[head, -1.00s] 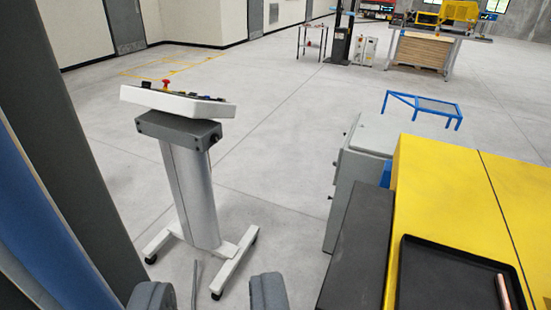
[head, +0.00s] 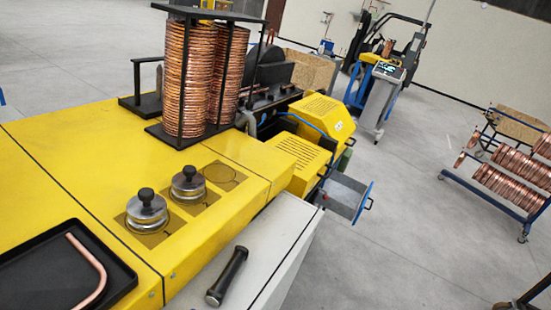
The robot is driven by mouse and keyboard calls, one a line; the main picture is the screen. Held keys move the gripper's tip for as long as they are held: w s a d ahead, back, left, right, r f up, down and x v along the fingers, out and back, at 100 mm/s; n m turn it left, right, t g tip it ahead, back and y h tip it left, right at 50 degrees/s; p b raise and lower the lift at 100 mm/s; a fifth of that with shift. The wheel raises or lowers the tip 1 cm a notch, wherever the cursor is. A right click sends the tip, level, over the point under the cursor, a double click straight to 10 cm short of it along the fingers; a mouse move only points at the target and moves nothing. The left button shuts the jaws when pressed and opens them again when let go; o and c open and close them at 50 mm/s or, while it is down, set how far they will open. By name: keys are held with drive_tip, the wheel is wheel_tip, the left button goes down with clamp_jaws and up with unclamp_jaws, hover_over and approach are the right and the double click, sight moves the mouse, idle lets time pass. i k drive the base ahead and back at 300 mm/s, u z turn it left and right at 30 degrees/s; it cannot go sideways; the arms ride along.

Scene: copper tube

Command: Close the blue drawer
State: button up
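The blue drawer (head: 366,203) stands pulled out from the right side of the yellow machine, near the picture's centre right. Its blue front has a small dark handle (head: 369,204), and its grey tray interior (head: 342,196) shows from above. It looks empty, though small contents would be hard to make out. My gripper does not show in the head view.
A yellow bench (head: 75,150) fills the left, with a black tray (head: 112,290) holding a bent copper tube (head: 92,268). A black handle (head: 228,277) is on the grey surface in front. Copper coils (head: 186,80) stand behind. A blue rack (head: 480,190) is right; floor between is clear.

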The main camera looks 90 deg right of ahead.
sight(346, 194)
drive_tip(key=z, duration=3.25)
drive_tip(key=k, duration=0.9)
drive_tip(key=i, duration=0.9)
drive_tip(key=u, duration=0.05)
